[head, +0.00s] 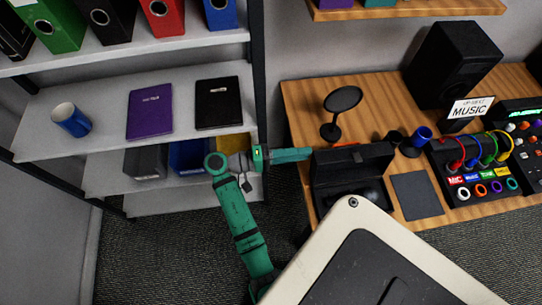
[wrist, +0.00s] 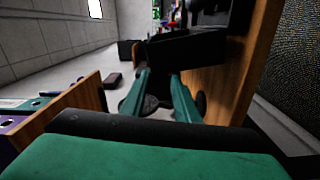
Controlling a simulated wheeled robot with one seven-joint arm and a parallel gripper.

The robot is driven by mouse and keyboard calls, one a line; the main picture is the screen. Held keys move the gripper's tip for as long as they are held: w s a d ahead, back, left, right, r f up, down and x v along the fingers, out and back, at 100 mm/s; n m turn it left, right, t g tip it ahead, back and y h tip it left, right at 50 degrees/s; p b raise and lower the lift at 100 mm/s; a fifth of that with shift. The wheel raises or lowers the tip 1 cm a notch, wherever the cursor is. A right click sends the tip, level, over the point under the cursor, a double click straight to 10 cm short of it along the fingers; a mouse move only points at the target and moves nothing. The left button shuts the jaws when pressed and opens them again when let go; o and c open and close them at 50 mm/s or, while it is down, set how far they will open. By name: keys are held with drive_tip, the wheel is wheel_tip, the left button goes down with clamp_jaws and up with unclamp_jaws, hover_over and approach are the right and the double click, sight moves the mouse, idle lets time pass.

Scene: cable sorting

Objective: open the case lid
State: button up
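The black case (head: 318,198) sits on the wooden desk, right of my gripper in the head view. Its lid (head: 352,158) appears raised along the far side, with a dark interior and a rounded dark shape showing in front; the exact lid angle is hard to tell. My green gripper (head: 309,154) reaches in from the left, its tips at the lid's left end. In the wrist view, the two fingers (wrist: 160,78) stand apart with nothing held between them. A dark slab, apparently the lid (wrist: 187,46), is just beyond the tips; contact cannot be told.
A round black stand (head: 341,100) is behind the case. A shelf (head: 100,100) with binders and notebooks stands left of the desk.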

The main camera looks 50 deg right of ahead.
drive_tip(key=v, duration=1)
idle(0.8)
idle(0.8)
wheel_tip(320, 180, down, 13)
drive_tip(key=s+d+n+t+h, duration=0.1)
drive_tip(key=d+n+t, duration=0.2)
drive_tip(key=n+t, duration=0.8)
drive_tip(key=s+a+f+n+t+y, duration=0.3)
drive_tip(key=a+f+t+y, duration=0.4)
drive_tip(key=a, duration=0.4)
drive_tip(key=s+a+r+t+y, duration=0.3)
drive_tip(key=a+r, duration=0.1)
drive_tip(key=a, duration=0.4)
drive_tip(key=s+a+r+t+y, duration=0.3)
drive_tip(key=a, duration=0.5)
drive_tip(key=s+a+r+m+t, duration=0.1)
drive_tip(key=s+a+r+m, duration=0.1)
drive_tip(key=r, duration=0.5)
drive_tip(key=s+a+r+m+t+y, duration=0.1)
drive_tip(key=s+a+r+m+t, duration=0.1)
drive_tip(key=r, duration=0.5)
drive_tip(key=shift+a+y, duration=0.3)
drive_tip(key=shift+a, duration=0.55)
